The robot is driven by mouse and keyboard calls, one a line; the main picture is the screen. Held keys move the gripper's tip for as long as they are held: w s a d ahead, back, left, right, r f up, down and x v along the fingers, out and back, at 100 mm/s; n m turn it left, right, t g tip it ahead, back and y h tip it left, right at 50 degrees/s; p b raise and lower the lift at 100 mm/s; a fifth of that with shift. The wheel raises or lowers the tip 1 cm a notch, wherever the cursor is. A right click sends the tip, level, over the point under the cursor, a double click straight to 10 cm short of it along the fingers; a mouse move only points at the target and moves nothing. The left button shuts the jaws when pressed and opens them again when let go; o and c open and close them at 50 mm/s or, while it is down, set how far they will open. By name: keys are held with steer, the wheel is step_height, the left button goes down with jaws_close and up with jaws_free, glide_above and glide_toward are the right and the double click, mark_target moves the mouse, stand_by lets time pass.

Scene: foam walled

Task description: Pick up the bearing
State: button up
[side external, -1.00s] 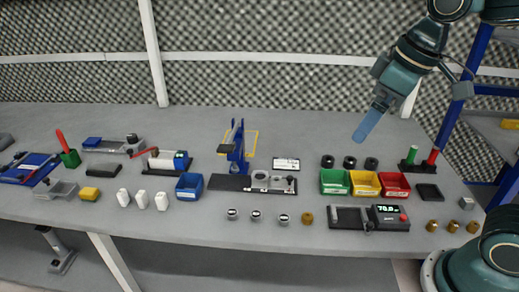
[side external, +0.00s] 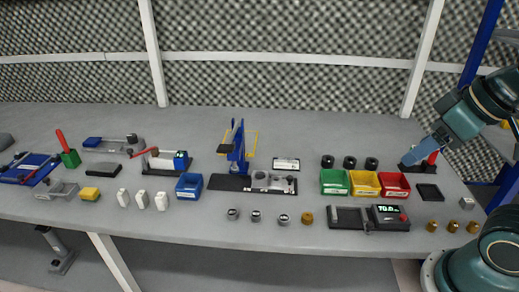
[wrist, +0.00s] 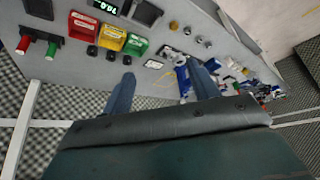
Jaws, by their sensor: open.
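Several small round parts stand on the grey bench, and I cannot tell for certain which is the bearing. Three silver cylinders with dark tops, the likely bearings, stand in a row near the front edge: left (side external: 232,214), middle (side external: 255,216) and right (side external: 283,219). In the wrist view they show small at upper centre, one silver cylinder (wrist: 197,39) among them. Three black round parts (side external: 349,162) stand behind the bins. My gripper (side external: 410,157) is at the right, by the red and green handles, far from the silver cylinders. Its blue fingers (wrist: 162,84) are apart and empty.
Green (side external: 334,182), yellow (side external: 364,184) and red (side external: 394,186) bins stand right of centre. A blue press (side external: 237,150) stands mid-bench. A scale with a lit display (side external: 389,212) is at the front. Brass parts (side external: 432,226) stand front right. A foam wall closes the back.

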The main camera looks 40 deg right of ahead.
stand_by(0.3)
steer(key=w+a+f+n+g+y, duration=0.1)
steer(key=w+a+f+n, duration=0.1)
steer(key=w+n, duration=0.35)
steer(key=w+a+f+n+g+y, duration=0.1)
steer(key=w+a+f+n, duration=0.1)
steer(key=w, duration=0.7)
steer(key=w+a+f+n, duration=0.1)
steer(key=w+f, duration=0.2)
steer(key=f, duration=0.1)
steer(key=w+a+f+n+g+y, duration=0.1)
steer(key=w+a+f+n, duration=0.1)
steer(key=w+f, duration=0.2)
steer(key=w+a+f+n+y, duration=0.1)
steer(key=w+f+n, duration=0.1)
steer(key=w+f, duration=0.2)
steer(key=shift+a+f+g, duration=0.2)
steer(key=shift+a+g, duration=0.1)
glide_toward(256, 216)
steer(key=shift+w+f, duration=0.25)
steer(key=shift+f, duration=0.5)
steer(key=shift+w+f, duration=0.2)
steer(key=shift+f, duration=0.5)
